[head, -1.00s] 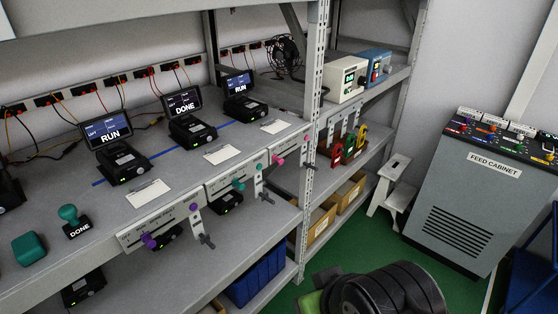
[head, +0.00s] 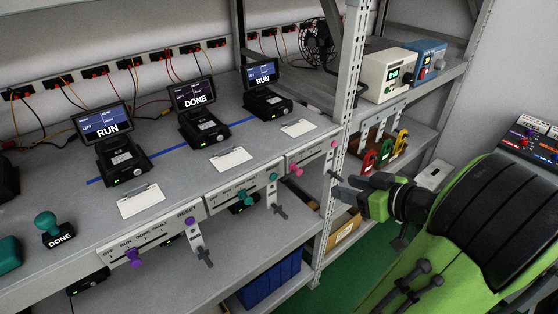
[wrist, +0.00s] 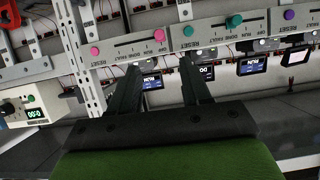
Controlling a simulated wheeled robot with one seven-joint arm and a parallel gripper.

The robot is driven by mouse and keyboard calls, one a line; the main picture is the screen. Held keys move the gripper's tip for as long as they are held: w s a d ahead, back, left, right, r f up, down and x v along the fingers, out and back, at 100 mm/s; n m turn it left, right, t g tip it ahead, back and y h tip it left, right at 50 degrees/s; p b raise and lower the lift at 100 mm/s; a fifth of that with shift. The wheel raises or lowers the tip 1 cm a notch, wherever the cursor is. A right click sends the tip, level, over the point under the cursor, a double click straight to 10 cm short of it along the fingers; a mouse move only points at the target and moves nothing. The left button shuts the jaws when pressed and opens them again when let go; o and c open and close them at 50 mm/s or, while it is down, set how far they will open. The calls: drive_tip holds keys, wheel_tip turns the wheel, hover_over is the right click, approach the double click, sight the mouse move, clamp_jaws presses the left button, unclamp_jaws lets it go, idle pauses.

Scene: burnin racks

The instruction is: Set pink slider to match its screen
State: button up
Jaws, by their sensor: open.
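The pink slider knob (head: 296,170) sits near the left end of its slotted panel on the bench's front edge. It also shows in the wrist view (wrist: 159,34), where the scene is upside down. A small pink button (head: 334,144) is at the panel's right end. My gripper (head: 345,190) is open and empty, right of and in front of the pink panel, apart from the knob. In the wrist view its fingers (wrist: 160,72) point toward the panel.
Panels with a teal knob (head: 244,198) and a purple knob (head: 134,258) lie further left. Dark handles (head: 279,211) hang below the panels. A perforated rack post (head: 345,130) stands close beside my gripper.

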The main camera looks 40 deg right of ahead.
sight(300, 172)
drive_tip(key=x, duration=1)
drive_tip(key=b+x, duration=0.1)
drive_tip(key=x, duration=0.4)
drive_tip(key=shift+w+r, duration=0.15)
drive_tip(key=shift+r, duration=0.1)
clamp_jaws()
